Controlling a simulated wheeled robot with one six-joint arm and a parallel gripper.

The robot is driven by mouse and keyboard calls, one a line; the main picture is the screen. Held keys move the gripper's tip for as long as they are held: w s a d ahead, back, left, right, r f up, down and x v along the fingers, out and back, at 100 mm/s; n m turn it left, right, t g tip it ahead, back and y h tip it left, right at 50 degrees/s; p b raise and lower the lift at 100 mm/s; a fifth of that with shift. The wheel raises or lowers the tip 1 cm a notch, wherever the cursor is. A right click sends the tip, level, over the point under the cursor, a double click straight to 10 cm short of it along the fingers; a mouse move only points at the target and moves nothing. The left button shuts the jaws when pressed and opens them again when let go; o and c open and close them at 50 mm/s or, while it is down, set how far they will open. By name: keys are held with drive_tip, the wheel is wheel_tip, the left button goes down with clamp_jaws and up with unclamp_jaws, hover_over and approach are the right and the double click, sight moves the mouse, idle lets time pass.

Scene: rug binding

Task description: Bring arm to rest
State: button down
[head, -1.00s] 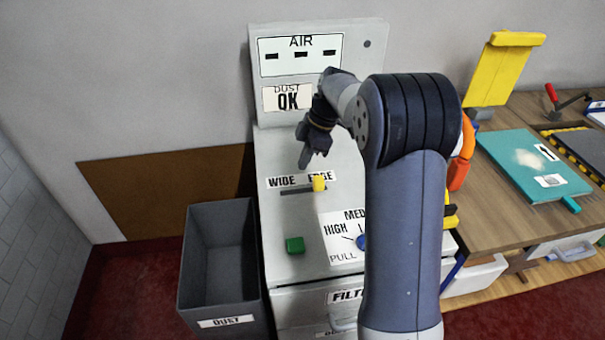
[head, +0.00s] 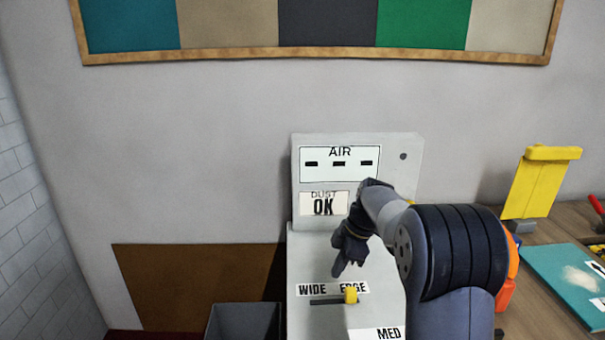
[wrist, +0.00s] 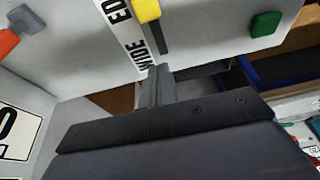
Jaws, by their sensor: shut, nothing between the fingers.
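My gripper (head: 338,271) is shut and empty. In the head view it points down just above the grey machine's top panel, near the WIDE/EDGE label (head: 312,289). My arm reaches in from the lower right. The yellow slider knob (head: 351,294) stands at the EDGE end of its slot. In the wrist view the shut fingers (wrist: 157,82) are beside the WIDE end of the label, with the yellow knob (wrist: 146,10) beyond them. I cannot tell whether the fingertips touch the panel.
The machine's back panel (head: 410,180) carries AIR and DUST OK signs. A grey bin (head: 243,322) stands to its left. A green button (wrist: 265,24) shows in the wrist view. At right, a bench holds a yellow upright piece (head: 540,185) and a teal book-like item (head: 565,282).

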drive_tip(key=x, duration=0.3)
drive_tip(key=shift+a+f, duration=0.2)
drive_tip(key=shift+f, duration=0.05)
drive_tip(key=a+f+p, duration=0.1)
drive_tip(key=a+p, duration=0.1)
drive_tip(key=a+f+p, duration=0.1)
drive_tip(key=a+f, duration=0.1)
drive_tip(key=shift+a+f+p, duration=0.1)
drive_tip(key=shift+a+p, duration=0.1)
drive_tip(key=shift+p, duration=0.15)
drive_tip(key=shift+a, duration=0.5)
drive_tip(key=shift+d, duration=0.15)
